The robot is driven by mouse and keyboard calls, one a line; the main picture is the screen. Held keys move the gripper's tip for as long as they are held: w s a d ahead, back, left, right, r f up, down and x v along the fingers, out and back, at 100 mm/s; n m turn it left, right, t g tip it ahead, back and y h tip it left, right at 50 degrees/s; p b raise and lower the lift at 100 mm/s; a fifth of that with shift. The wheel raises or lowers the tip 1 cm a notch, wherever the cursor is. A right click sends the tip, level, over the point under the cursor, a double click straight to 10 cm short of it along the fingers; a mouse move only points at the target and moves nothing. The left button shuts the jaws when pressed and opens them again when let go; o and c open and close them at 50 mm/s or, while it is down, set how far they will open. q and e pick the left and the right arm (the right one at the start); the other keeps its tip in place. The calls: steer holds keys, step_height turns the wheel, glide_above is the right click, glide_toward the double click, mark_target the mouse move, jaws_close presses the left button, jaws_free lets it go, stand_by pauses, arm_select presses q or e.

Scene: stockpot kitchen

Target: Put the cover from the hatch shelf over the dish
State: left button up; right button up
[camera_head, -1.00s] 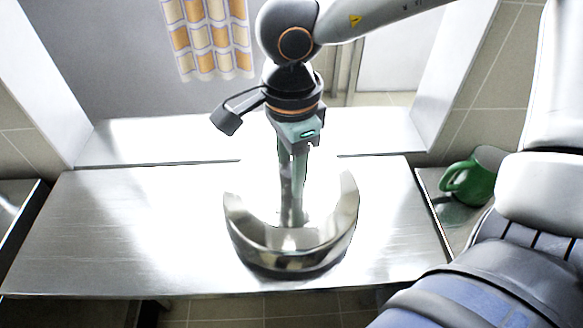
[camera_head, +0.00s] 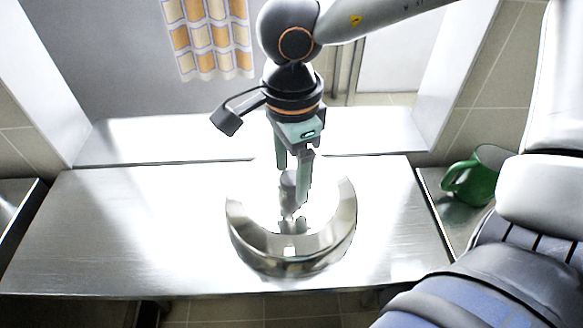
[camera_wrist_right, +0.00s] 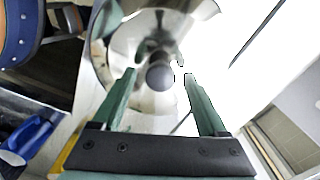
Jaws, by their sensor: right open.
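The cover is a shiny round metal dome (camera_head: 290,262) with a knob on top, standing on the steel counter. It also shows in the wrist view (camera_wrist_right: 127,60), with its round dark knob (camera_wrist_right: 159,76) between the fingers. My right gripper (camera_head: 293,183) is open above the cover, with one finger on each side of the knob; its fingers also show in the wrist view (camera_wrist_right: 160,76). I cannot tell whether a finger touches the knob. No dish shows; anything under the cover is hidden. My left gripper is not in view.
The steel counter (camera_head: 120,225) is bare to the left of the cover. The hatch ledge (camera_head: 160,143) behind it looks empty. A green mug (camera_head: 474,178) stands on a side surface at the right. A checked curtain (camera_head: 210,40) hangs at the back.

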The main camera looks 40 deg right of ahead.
step_height(320, 180, up, 2)
steer(key=shift+w+r+p, duration=0.1)
steer(key=shift+p, duration=0.55)
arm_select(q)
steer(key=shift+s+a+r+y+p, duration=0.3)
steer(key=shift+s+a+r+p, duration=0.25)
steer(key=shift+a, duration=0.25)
arm_select(e)
step_height(320, 180, up, 11)
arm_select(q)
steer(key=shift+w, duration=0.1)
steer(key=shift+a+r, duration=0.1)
arm_select(e)
steer(key=shift+a, duration=0.1)
